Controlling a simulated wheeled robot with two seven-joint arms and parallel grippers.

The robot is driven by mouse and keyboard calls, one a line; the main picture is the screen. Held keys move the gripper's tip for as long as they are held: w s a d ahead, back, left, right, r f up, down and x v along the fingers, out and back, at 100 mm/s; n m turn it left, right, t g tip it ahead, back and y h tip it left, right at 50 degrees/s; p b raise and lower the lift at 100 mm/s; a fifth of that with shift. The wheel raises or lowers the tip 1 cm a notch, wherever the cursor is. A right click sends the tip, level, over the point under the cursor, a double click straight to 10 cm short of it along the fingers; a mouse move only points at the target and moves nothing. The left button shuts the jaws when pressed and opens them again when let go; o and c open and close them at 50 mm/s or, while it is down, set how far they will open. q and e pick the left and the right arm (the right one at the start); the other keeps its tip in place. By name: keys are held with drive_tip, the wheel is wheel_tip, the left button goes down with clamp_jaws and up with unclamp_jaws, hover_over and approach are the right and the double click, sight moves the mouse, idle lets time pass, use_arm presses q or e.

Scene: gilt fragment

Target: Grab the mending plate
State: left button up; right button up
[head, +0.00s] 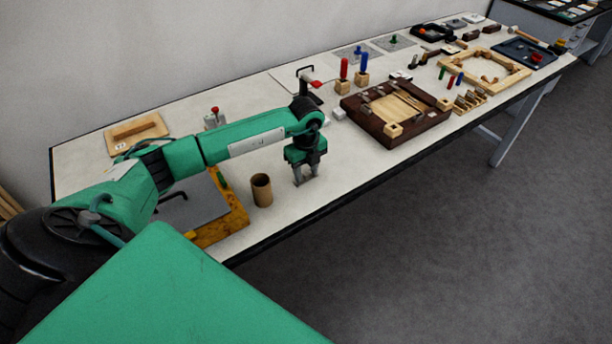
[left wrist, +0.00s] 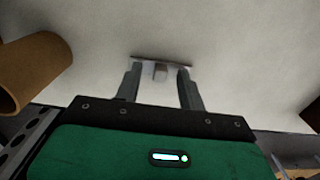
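My left gripper (head: 305,180) points down near the front edge of the long table, just right of a brown cardboard tube. In the left wrist view its two fingers (left wrist: 160,75) are apart, with a gap between them. A thin, dark, flat bar (left wrist: 147,61), which looks like the mending plate, lies across the fingertips. A small pale block (left wrist: 160,73) shows at its middle, between the fingers. Whether the fingertips touch the bar I cannot tell. In the head view the bar is too small or hidden to make out. My right gripper is not in view.
The cardboard tube (head: 262,190) stands close left of the gripper and also shows in the left wrist view (left wrist: 35,70). A yellow-edged tray (head: 236,215) lies left of it. A dark wooden frame (head: 368,126) lies to the right. The table's front edge is near.

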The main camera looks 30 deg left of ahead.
use_arm(q)
clamp_jaws()
